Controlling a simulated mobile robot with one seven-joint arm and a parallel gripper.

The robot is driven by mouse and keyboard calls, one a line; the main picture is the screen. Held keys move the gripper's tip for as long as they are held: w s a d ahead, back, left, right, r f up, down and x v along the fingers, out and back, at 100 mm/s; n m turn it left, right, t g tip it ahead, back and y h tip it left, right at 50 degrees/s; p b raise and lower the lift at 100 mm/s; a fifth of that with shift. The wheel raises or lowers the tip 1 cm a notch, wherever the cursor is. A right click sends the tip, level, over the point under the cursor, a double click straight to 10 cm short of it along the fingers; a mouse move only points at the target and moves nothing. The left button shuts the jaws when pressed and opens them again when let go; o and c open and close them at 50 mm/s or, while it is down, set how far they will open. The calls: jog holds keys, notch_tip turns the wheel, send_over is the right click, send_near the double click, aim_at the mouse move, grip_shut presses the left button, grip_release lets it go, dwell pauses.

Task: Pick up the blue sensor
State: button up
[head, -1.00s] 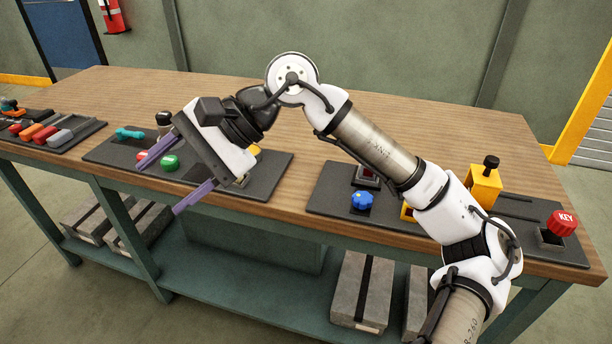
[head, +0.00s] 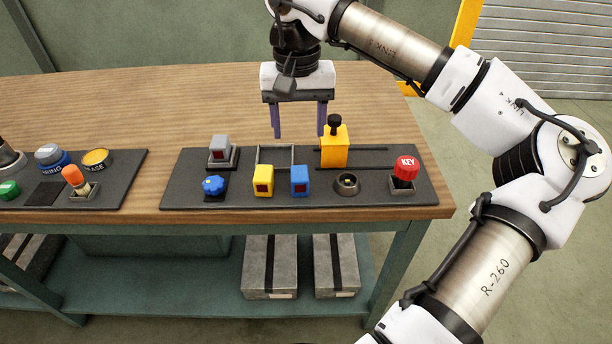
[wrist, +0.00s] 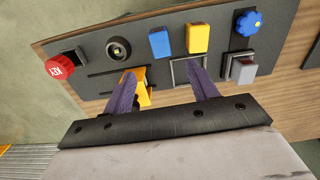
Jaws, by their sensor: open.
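The blue sensor (head: 300,181) is a small blue block with a dark red face. It stands on the dark panel between a yellow block and a round socket. In the wrist view the blue sensor (wrist: 159,42) shows beyond the fingertips, between them from left to right. My gripper (head: 300,136) is open and empty, fingers pointing down, above the back of the panel and behind the sensor. Its purple fingers also show in the wrist view (wrist: 162,76), apart from the sensor.
The yellow block (head: 263,181) stands close to the left of the sensor. A taller yellow slider (head: 335,147) with a black knob is behind right, close to the right finger. A blue knob (head: 214,186), a grey block (head: 221,153), the socket (head: 347,183) and a red KEY knob (head: 405,170) share the panel (head: 180,198).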

send_over(300, 173)
notch_tip(300, 173, down, 7)
jog(key=shift+a+p, duration=0.15)
jog(key=shift+p, duration=0.25)
jog(key=shift+f+p, duration=0.85)
jog(key=shift+f, duration=1.95)
jog(key=c, duration=1.1)
jog(key=shift+r, duration=0.15)
